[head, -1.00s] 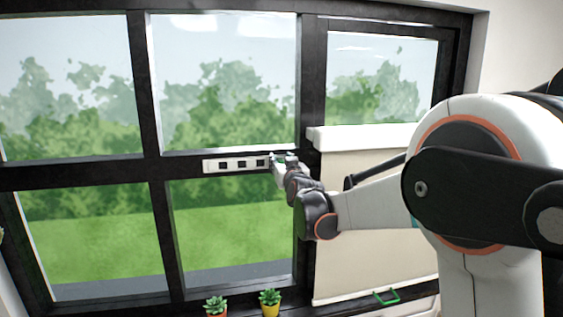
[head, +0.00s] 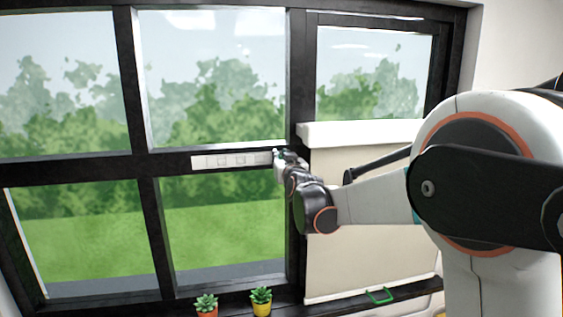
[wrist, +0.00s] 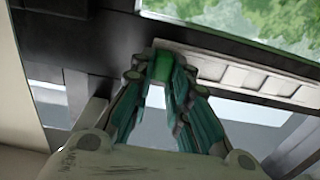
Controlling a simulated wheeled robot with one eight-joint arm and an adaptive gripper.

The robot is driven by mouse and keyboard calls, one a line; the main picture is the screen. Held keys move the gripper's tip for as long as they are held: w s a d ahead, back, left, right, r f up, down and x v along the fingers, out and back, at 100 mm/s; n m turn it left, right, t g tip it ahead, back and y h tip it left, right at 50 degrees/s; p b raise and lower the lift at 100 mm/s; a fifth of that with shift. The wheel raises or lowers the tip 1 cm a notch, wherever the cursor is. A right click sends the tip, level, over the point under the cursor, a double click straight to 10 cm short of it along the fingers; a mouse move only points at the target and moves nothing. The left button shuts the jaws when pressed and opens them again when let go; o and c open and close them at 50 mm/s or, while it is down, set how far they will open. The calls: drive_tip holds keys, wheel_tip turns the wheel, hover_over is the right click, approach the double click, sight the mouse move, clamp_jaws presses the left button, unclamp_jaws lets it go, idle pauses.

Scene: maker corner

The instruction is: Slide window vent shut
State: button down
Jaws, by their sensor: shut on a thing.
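The window vent (head: 231,160) is a white strip on the dark horizontal window bar in the head view. Its small square openings now look white. In the wrist view the vent (wrist: 250,80) runs off to the right of my gripper. My gripper (head: 281,156) is at the right end of the vent. In the wrist view my gripper (wrist: 162,66) has its fingers closed on a small green tab (wrist: 164,57) at the vent's end. The fingers hide part of the tab.
Two small potted plants (head: 261,301) (head: 206,304) stand on the sill. The dark window frame (head: 150,230) surrounds the panes.

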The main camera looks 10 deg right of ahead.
drive_tip(key=shift+a, duration=0.1)
drive_tip(key=c, duration=1.6)
unclamp_jaws()
drive_tip(key=shift+d, duration=0.25)
drive_tip(key=shift+o, duration=0.4)
drive_tip(key=shift+d, duration=0.25)
drive_tip(key=shift+a, duration=0.35)
drive_tip(key=shift+s+d, duration=0.15)
drive_tip(key=shift+s, duration=0.3)
drive_tip(key=s, duration=1.1)
